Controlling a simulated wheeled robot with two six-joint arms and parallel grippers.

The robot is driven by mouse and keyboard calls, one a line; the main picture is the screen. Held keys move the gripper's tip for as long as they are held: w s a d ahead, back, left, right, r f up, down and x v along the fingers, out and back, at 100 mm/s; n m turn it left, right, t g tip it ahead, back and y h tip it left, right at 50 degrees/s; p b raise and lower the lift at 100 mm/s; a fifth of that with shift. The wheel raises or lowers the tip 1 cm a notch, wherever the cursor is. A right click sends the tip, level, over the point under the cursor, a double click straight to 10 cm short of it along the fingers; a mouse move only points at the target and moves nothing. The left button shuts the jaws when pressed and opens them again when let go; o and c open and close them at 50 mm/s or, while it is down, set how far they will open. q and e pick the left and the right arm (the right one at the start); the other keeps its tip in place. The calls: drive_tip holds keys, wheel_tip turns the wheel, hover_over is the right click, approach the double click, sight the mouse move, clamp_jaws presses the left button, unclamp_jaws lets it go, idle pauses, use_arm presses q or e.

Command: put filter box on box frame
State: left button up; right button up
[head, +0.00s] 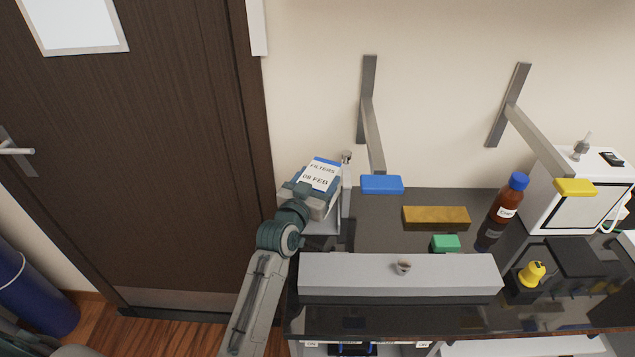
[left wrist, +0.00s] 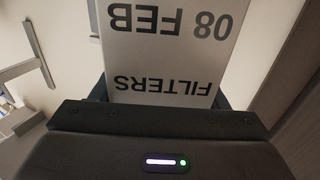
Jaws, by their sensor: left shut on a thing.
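The filter box (head: 319,174) is white with a blue edge and a label reading "FILTERS 08 FEB". My left gripper (head: 310,193) is shut on it and holds it near the left end of the dark bench. In the left wrist view the box (left wrist: 172,45) fills the space between the fingers of my left gripper (left wrist: 160,98), its lettering upside down. A pale grey structure (head: 346,198) shows just behind and beside the box; it may be the box frame, but it is mostly hidden. I cannot tell whether the box touches it. My right gripper is not in view.
A long grey block (head: 400,275) lies along the bench front. A brown block (head: 436,217), green block (head: 445,242), brown bottle (head: 508,203) and white instrument (head: 570,205) stand to the right. Two wall brackets with blue (head: 382,184) and yellow (head: 574,187) ends project over the bench.

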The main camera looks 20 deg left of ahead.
use_arm(q)
drive_tip(key=shift+f, duration=0.6)
drive_tip(key=o, duration=0.8)
drive_tip(key=shift+f, duration=0.2)
drive_tip(key=o, duration=0.4)
drive_tip(key=shift+s, duration=0.1)
drive_tip(key=shift+o, duration=0.2)
drive_tip(key=shift+a+r, duration=0.1)
drive_tip(key=shift+r, duration=0.1)
drive_tip(key=shift+s, duration=0.3)
drive_tip(key=s+a+b, duration=0.1)
drive_tip(key=s+b, duration=0.2)
drive_tip(key=s, duration=0.8)
drive_tip(key=shift+s+a, duration=0.15)
drive_tip(key=shift+s, duration=0.05)
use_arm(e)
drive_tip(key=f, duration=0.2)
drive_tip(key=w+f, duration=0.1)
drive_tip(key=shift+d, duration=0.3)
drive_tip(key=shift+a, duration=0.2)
